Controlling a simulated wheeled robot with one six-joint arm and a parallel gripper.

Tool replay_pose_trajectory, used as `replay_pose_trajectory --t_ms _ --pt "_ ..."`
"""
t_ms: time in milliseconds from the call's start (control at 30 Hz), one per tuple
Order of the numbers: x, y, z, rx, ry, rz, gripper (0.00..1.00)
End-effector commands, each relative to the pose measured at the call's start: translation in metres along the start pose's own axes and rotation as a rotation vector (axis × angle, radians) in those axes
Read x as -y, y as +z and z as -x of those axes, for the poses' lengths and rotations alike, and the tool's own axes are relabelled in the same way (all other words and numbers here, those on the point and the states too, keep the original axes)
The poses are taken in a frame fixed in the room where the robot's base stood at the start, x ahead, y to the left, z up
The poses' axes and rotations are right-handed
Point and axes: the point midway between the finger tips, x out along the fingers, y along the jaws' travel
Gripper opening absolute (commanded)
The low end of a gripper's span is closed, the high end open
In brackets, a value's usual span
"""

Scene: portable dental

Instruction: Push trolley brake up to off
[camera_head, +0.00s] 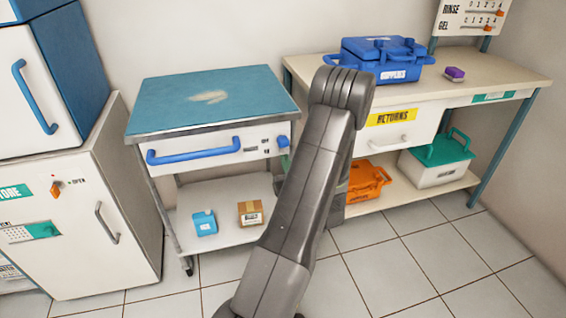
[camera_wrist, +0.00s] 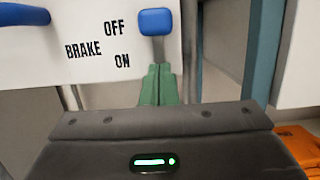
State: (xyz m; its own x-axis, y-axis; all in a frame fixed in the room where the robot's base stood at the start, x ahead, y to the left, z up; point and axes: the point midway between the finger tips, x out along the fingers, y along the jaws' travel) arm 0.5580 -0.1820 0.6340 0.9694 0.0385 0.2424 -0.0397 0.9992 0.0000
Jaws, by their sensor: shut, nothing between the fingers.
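The trolley (camera_head: 205,95) has a blue top and a white drawer front with a blue handle (camera_head: 193,151). Its blue brake knob (camera_wrist: 155,21) is at the right end of the front, level with the OFF label (camera_wrist: 114,27) and above the ON label (camera_wrist: 122,60). The knob also shows in the head view (camera_head: 283,141), beside my arm. My gripper (camera_wrist: 158,70) has its green fingers shut together and empty, just below the knob. I cannot tell whether the fingertips touch the lever.
A blue carton (camera_head: 204,222) and a brown box (camera_head: 250,213) are on the trolley's lower shelf. A bench (camera_head: 470,62) stands to the right, with an orange case (camera_head: 366,180) below it. White cabinets stand at left. Tiled floor in front is clear.

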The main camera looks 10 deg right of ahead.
Motion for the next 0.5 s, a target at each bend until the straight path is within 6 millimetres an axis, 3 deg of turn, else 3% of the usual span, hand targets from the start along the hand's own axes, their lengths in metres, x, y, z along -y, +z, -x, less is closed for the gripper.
replay_pose_trajectory --t_ms 67,300,500 --pt "0.005 -0.019 0.005 -0.001 0.002 -0.001 0.00" --pt "0.006 -0.013 0.061 -0.007 -0.004 -0.006 0.00" --pt "0.005 -0.013 0.093 -0.005 0.000 -0.004 0.00"
